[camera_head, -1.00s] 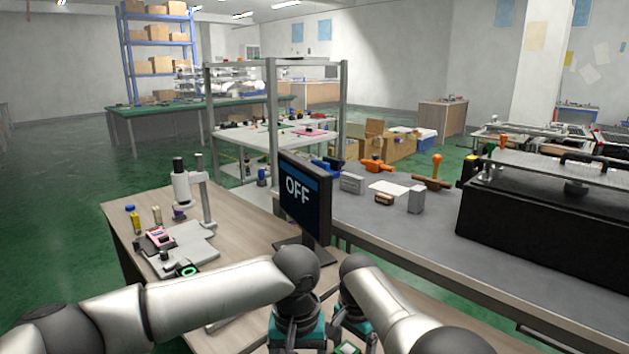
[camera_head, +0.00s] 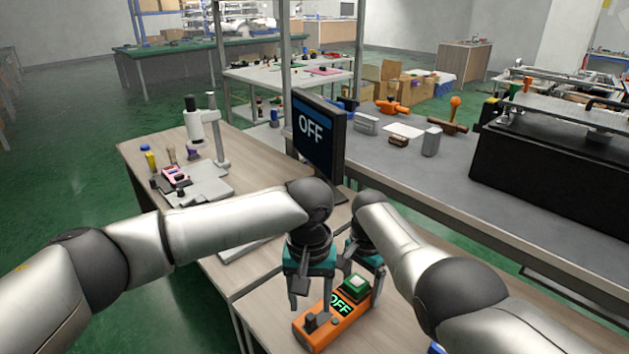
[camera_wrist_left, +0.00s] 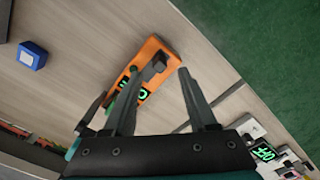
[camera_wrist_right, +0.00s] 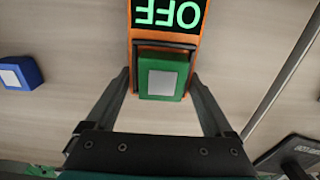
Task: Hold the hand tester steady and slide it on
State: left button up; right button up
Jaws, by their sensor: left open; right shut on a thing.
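The hand tester (camera_head: 332,322) is an orange box on the wooden table, with a display reading OFF (camera_head: 341,304), a dark slide knob (camera_head: 316,320) at its near end and a green block with a pale top (camera_head: 356,287) at its far end. My right gripper (camera_head: 362,280) is shut on the tester at the green-block end, with a finger on each side in the right wrist view (camera_wrist_right: 161,78). My left gripper (camera_head: 310,298) is open above the knob end. In the left wrist view, its fingers partly hide the tester (camera_wrist_left: 150,48) and the knob (camera_wrist_left: 156,66).
A monitor (camera_head: 318,134) reading OFF stands behind my grippers. A microscope-like stand (camera_head: 205,140) is on the table at the left. A small blue block (camera_wrist_left: 32,56) lies beside the tester. A grey bench (camera_head: 440,170) with blocks and a black case (camera_head: 540,165) is at the right.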

pick_arm(q)
jog(key=shift+s+d, duration=0.1)
jog(key=shift+c, duration=1.4)
jog(key=s+d+h, duration=0.1)
jog(key=s+d+f+g+h, duration=0.1)
jog(key=s+d, duration=0.1)
jog(key=s+d+f+g+h, duration=0.1)
jog(key=s+d, duration=0.1)
jog(key=shift+s+d+n+h, duration=0.2)
jog(key=shift+d+n+h, duration=0.1)
jog(key=shift+n, duration=0.1)
grip_shut()
jog(key=s+d+r+n+g+h, duration=0.1)
jog(key=s+d+r+n+h, duration=0.2)
jog(key=s+d+n+h, duration=0.55)
jog(key=a+f+n+t, duration=0.3)
jog(key=a+n+t, duration=0.5)
jog(key=a, duration=0.5)
jog(key=w+a+f+n+t, duration=0.1)
jog(key=a+f+n+t, duration=0.2)
jog(key=a+n+t, duration=0.4)
jog(key=a+n, duration=0.2)
jog(key=a, duration=0.5)
jog(key=shift+w+f+n+t+h, duration=0.15)
jog(key=shift+f+n+t+h, duration=0.2)
jog(key=shift+f+t, duration=0.05)
jog(key=shift+a, duration=0.1)
